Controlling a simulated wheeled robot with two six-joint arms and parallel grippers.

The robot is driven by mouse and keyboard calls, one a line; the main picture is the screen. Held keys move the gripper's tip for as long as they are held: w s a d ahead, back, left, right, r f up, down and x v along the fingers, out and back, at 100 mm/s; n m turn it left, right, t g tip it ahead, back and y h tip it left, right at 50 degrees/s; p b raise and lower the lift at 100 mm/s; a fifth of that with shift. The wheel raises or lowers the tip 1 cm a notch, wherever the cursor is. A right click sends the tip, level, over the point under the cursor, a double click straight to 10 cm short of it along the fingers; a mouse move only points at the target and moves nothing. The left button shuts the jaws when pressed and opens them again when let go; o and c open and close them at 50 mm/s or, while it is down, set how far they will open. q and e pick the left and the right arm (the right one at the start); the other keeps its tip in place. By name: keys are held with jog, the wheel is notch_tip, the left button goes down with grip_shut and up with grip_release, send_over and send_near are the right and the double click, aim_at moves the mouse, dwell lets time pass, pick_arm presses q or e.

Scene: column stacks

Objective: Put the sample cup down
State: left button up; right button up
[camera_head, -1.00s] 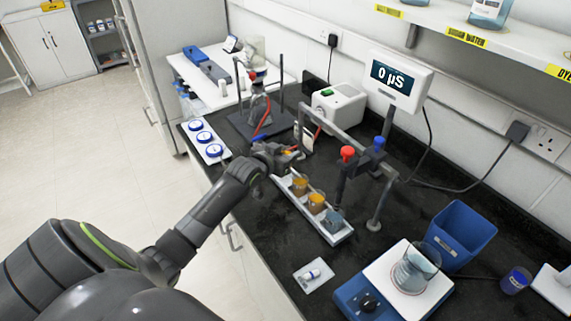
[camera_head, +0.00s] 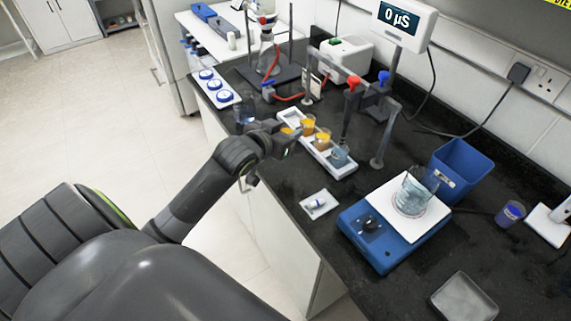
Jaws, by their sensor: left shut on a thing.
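A white tray (camera_head: 346,170) stands on the black bench with a row of sample cups. Two hold orange liquid, one (camera_head: 308,125) towards the far end and one (camera_head: 322,139) in the middle. A third cup (camera_head: 338,157), blue-grey, stands at the near end. My left gripper (camera_head: 289,131) is at the left side of the tray near its far end, shut on a small cup with some orange showing. Most of that cup is hidden by the gripper, so I cannot tell whether it touches the tray. My right gripper is not in view.
A stand with red and blue clamps (camera_head: 352,84) rises just behind the tray. A clear beaker (camera_head: 245,110) stands left of the gripper.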

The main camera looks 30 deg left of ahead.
pick_arm(q)
notch_tip(320, 180, down, 4)
jog(key=shift+w+a+f, duration=0.1)
jog(key=shift+w+f, duration=0.05)
jog(key=shift+f, duration=0.35)
notch_tip(320, 180, down, 2)
jog(key=shift+f, duration=0.65)
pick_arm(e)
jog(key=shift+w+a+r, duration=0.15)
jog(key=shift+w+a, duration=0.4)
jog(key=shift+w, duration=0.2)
pick_arm(q)
jog(key=o, duration=0.6)
jog(key=shift+f, duration=0.15)
jog(key=shift+c, duration=0.2)
jog(key=o, duration=0.4)
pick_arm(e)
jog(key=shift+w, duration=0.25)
